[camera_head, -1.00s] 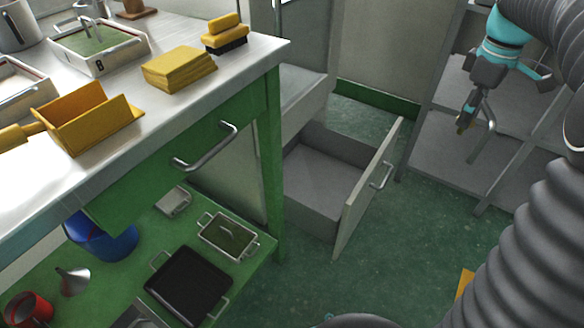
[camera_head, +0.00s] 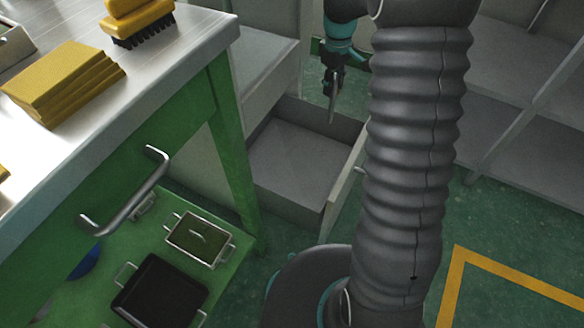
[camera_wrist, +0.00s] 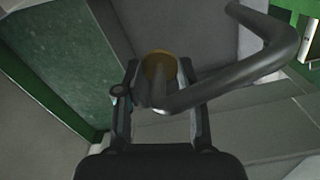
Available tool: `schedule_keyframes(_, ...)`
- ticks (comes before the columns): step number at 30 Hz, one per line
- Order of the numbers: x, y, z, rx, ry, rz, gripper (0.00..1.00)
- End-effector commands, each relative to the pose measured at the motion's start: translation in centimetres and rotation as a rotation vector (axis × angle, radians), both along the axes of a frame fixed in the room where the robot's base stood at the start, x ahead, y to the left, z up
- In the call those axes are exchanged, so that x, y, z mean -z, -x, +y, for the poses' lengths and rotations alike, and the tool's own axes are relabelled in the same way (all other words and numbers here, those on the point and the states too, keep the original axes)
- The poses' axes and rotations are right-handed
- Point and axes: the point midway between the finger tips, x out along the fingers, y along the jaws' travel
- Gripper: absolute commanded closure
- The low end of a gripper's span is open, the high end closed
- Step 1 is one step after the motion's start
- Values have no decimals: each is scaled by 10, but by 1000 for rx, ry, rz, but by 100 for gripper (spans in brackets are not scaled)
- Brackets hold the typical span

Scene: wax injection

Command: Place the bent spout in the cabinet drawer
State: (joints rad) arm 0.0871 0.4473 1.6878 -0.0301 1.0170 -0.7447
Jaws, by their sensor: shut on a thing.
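My gripper (camera_head: 333,82) hangs above the back part of the open cabinet drawer (camera_head: 292,165) in the head view. It is shut on the bent spout (camera_head: 331,108), whose grey tube points down there. In the wrist view the spout (camera_wrist: 245,75) is a bent metal tube held between the fingers of my gripper (camera_wrist: 162,98), with a brownish round end between them. The drawer is pulled out and its visible floor is empty. My arm hides part of its right side and front. The spout appears to be above the drawer, not resting in it.
The green bench (camera_head: 222,125) with a metal top stands left of the drawer, with yellow blocks (camera_head: 62,80) and a brush (camera_head: 140,20) on it. Pans sit on its lower shelf. Grey shelving (camera_head: 530,120) stands at the right. Open green floor lies between.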

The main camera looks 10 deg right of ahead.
Motion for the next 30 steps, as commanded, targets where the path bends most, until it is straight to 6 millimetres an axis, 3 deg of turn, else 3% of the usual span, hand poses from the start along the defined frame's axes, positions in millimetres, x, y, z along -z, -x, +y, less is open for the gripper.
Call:
schedule_keyframes(1,35,-3,8,29,2,11,100)
schedule_keyframes(6,126,-8,28,150,10,9,100)
schedule_keyframes(12,206,-2,48,264,15,3,100)
schedule_keyframes(15,230,1,54,298,16,0,100)
schedule_keyframes(30,303,4,57,327,16,-2,100)
